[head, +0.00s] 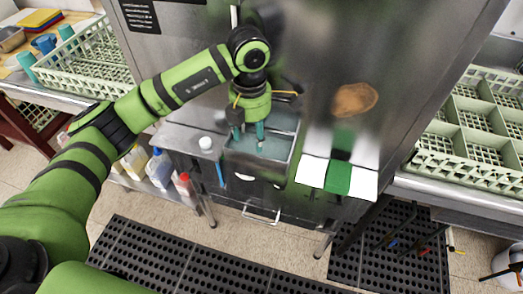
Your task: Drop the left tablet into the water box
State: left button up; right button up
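My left gripper (249,136) points down over the water box (292,148), a grey open-topped box with bluish water set in the steel counter. Its two teal fingertips are apart, at or just above the water; I cannot tell if they touch it. I see nothing held between them. A small white round thing (206,143) stands on the steel ledge left of the box; I cannot tell whether it is a tablet or a cap. No other tablet can be made out. My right gripper is not in view.
A white and green flat piece (338,178) lies right of the box. Steel panels rise behind. Green dish racks stand at left (92,62) and right (480,125). Several bottles (160,168) stand below at left. Black mats (190,258) cover the floor.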

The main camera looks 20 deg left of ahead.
pick_arm(q)
jog(key=shift+r, duration=0.3)
notch_tip(320, 180, up, 11)
jog(key=shift+r, duration=0.2)
jog(key=shift+s, duration=0.1)
dwell(0.5)
